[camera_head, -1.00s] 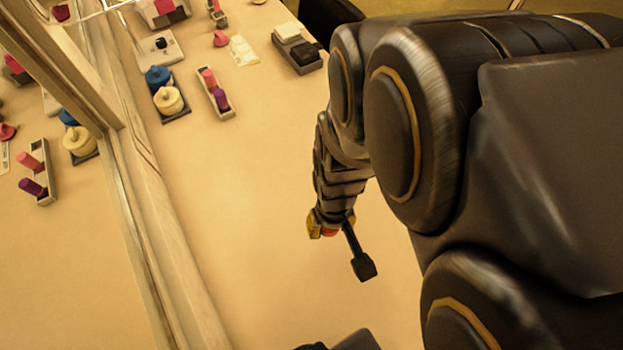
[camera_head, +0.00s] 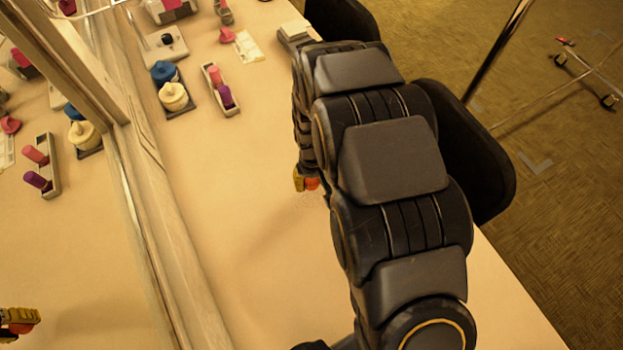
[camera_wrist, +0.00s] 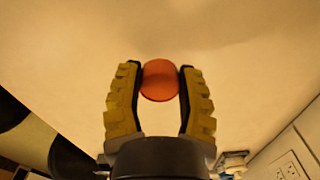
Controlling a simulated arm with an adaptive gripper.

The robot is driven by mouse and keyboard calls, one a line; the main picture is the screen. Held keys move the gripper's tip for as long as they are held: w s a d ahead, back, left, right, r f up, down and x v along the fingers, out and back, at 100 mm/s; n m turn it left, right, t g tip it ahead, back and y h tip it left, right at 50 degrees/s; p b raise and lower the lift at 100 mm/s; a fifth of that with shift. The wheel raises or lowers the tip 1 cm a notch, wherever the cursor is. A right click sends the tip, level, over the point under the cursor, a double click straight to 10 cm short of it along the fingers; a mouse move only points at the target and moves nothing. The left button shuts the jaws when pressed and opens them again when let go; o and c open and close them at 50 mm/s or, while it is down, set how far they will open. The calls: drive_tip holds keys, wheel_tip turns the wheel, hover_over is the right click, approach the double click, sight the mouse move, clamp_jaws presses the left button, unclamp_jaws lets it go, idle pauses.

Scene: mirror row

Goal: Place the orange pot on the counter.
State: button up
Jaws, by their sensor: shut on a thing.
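The orange pot (camera_wrist: 160,80) is small and round, and sits between the two yellow fingers of my gripper (camera_wrist: 161,82) in the wrist view. The fingers are shut on its sides. In the head view my gripper (camera_head: 299,181) shows as a bit of yellow beside the arm, with the orange pot (camera_head: 312,184) just right of it. The arm hides most of the gripper there. The counter (camera_head: 240,235) is pale and lies beneath the pot. I cannot tell whether the pot touches it.
A mirror (camera_head: 75,240) runs along the left and reflects the gripper. Toward the back stand a tray (camera_head: 233,109) with pink and purple tubes, and blue (camera_head: 163,71) and cream (camera_head: 173,97) jars. The counter's middle is clear. A black chair (camera_head: 470,150) stands at right.

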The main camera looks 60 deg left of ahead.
sight(311, 186)
drive_tip(key=shift+w+a+f, duration=0.1)
drive_tip(key=shift+a+f, duration=0.25)
drive_tip(key=shift+f, duration=1.45)
drive_tip(key=o, duration=1)
drive_tip(key=shift+f, duration=0.15)
